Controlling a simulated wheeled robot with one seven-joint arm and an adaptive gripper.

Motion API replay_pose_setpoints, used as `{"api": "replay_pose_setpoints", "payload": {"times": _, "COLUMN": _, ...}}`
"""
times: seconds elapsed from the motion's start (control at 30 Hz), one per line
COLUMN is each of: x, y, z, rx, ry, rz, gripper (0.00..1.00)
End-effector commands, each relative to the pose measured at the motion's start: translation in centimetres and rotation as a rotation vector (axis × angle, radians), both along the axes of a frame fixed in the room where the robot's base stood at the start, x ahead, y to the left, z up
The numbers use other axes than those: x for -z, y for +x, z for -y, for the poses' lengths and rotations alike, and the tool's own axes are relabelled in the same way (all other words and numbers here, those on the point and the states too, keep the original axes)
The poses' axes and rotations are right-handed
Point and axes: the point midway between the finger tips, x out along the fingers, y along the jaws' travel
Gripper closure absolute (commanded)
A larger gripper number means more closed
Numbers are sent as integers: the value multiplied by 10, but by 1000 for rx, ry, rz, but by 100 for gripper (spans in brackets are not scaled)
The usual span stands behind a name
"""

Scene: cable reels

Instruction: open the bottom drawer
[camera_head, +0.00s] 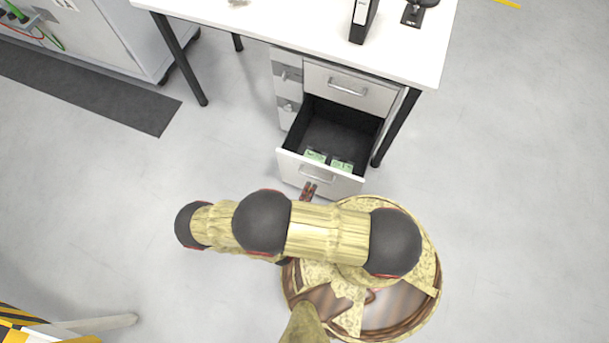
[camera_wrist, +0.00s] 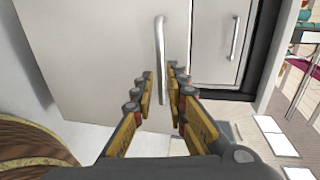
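The lower drawer (camera_head: 287,152) of the desk's drawer unit stands pulled well out in the head view, with its dark inside showing. Its white front carries a metal bar handle (camera_head: 317,178), which also shows in the wrist view (camera_wrist: 160,50). My gripper (camera_head: 308,190) is at this front, by the handle. In the wrist view my gripper's (camera_wrist: 163,78) two fingers are apart, one on each side of the handle. I cannot tell whether either finger touches it. The upper drawer (camera_head: 350,90) is shut. The drawer's lower edge is hidden from above.
Small green and white items (camera_head: 328,160) lie inside the open drawer near its front. A white desk (camera_head: 280,20) with dark legs stands over the unit, bearing a black binder (camera_head: 363,20). A grey cabinet (camera_head: 100,40) and dark mat (camera_head: 95,90) are at upper left.

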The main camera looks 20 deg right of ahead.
Motion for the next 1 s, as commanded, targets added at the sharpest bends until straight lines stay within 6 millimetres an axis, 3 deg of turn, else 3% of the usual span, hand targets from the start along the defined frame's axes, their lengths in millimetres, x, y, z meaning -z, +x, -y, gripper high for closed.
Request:
{"api": "replay_pose_setpoints", "payload": {"times": 0.4, "x": -9, "y": -31, "z": -33, "rx": -4, "ry": 0, "rz": 0, "gripper": 86}}
{"api": "replay_pose_setpoints", "payload": {"times": 1.0, "x": -10, "y": -37, "z": -37, "rx": 0, "ry": 0, "rz": 0, "gripper": 86}}
